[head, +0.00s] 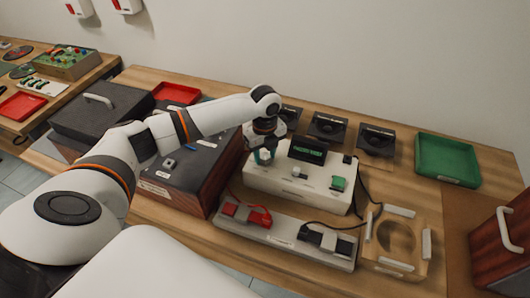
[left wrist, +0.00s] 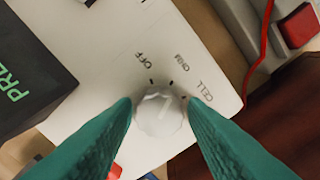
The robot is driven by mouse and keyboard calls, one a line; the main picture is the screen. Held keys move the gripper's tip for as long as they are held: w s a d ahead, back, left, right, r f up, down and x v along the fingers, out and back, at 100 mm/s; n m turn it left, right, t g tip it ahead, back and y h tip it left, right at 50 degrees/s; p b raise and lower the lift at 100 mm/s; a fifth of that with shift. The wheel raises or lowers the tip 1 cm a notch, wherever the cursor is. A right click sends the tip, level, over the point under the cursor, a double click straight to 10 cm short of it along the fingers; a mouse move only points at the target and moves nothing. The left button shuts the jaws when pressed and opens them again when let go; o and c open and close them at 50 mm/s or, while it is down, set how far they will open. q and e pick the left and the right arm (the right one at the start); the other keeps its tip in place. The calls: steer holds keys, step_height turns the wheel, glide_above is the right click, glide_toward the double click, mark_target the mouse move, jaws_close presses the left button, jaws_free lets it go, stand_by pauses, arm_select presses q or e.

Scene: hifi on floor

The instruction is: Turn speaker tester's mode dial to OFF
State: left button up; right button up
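The speaker tester (head: 318,194) is a white box with a dark display on the bench. Its mode dial (left wrist: 158,114) is a round white knob in the left wrist view, with OFF, a blurred middle label and CELL printed around it. I cannot tell clearly which mark the knob points at. My right gripper is out of view.
A grey strip with red and black terminals (head: 283,236) lies in front of the tester. A dark wooden hifi box (head: 185,165) stands close on the left. Black speakers (head: 327,128) are behind, a green tray (head: 447,158) and a wooden frame (head: 397,240) to the right.

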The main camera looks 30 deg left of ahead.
arm_select(q)
steer(key=c, duration=0.7)
steer(key=shift+o, duration=0.2)
steer(key=shift+r+n+p, duration=0.2)
steer(key=shift+n+p, duration=0.2)
steer(key=shift+p, duration=0.45)
steer(key=n+p, duration=0.3)
steer(key=p, duration=0.2)
steer(key=shift+r+n, duration=0.1)
steer(key=shift+n, duration=0.3)
steer(key=n+p, duration=0.2)
steer(key=shift+n, duration=0.4)
steer(key=shift+f+n+p, duration=0.2)
steer(key=shift+n+p, duration=0.5)
steer(key=shift+p, duration=0.1)
steer(key=o, duration=1)
